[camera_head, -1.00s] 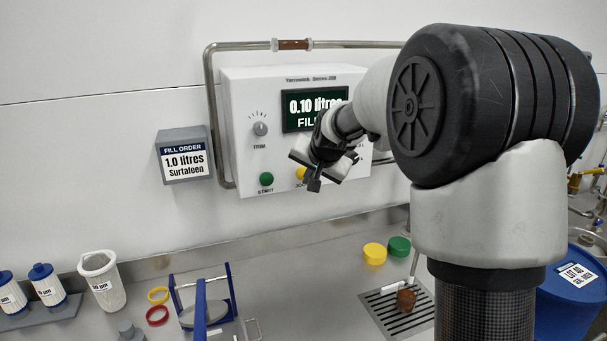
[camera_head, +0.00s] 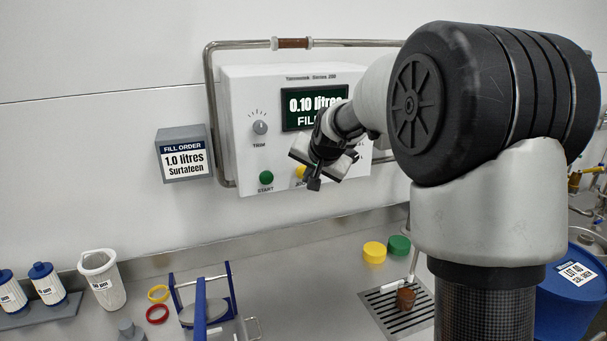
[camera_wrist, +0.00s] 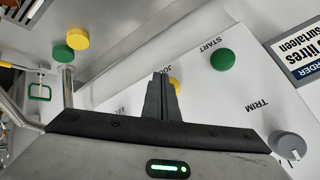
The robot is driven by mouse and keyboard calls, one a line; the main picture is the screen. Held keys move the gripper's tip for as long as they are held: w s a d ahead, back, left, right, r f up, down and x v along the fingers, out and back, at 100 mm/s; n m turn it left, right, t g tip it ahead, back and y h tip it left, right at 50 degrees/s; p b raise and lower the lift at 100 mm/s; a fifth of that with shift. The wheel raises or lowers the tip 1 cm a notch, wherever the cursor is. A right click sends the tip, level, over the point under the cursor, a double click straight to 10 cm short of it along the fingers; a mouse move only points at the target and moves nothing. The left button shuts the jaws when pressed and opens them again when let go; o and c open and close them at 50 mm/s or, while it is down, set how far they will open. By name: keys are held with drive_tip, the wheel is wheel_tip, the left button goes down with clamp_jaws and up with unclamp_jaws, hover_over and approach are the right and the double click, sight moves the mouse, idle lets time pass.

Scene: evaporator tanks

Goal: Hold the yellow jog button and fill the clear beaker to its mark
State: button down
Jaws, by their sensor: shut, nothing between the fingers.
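The yellow jog button (camera_head: 299,172) is on the white control box (camera_head: 240,150), partly hidden by my gripper (camera_head: 314,184). My gripper is shut and empty, its fingertips close in front of the button; I cannot tell if they touch it. In the wrist view the closed fingers (camera_wrist: 160,90) overlap the yellow button (camera_wrist: 175,86), of which only an edge shows. The display (camera_head: 315,108) reads 0.10 litres, partly covered by my arm. A small brown-orange shape (camera_head: 406,298), perhaps liquid in the clear beaker, stands on the drain grate beneath a spout; no mark can be made out.
The green start button (camera_head: 266,178) and trim knob (camera_head: 260,128) are left of the jog button. A sign (camera_head: 185,160) reads fill order, 1.0 litres. Yellow (camera_head: 374,253) and green (camera_head: 399,246) lids, a blue-framed stand (camera_head: 200,300) and a blue drum (camera_head: 570,300) stand below.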

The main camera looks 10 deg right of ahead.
drive_tip(key=shift+w, duration=0.1)
idle(0.7)
drive_tip(key=shift+w+a, duration=0.1)
drive_tip(key=shift+w, duration=0.25)
drive_tip(key=shift+w+p, duration=0.45)
drive_tip(key=shift+w, duration=0.05)
idle(0.8)
drive_tip(key=shift+s+b, duration=0.65)
drive_tip(key=shift+s, duration=0.3)
drive_tip(key=s+b, duration=0.1)
drive_tip(key=s, duration=0.1)
drive_tip(key=s+d+b, duration=0.1)
drive_tip(key=s+b, duration=0.1)
drive_tip(key=s, duration=0.1)
drive_tip(key=shift+d, duration=0.1)
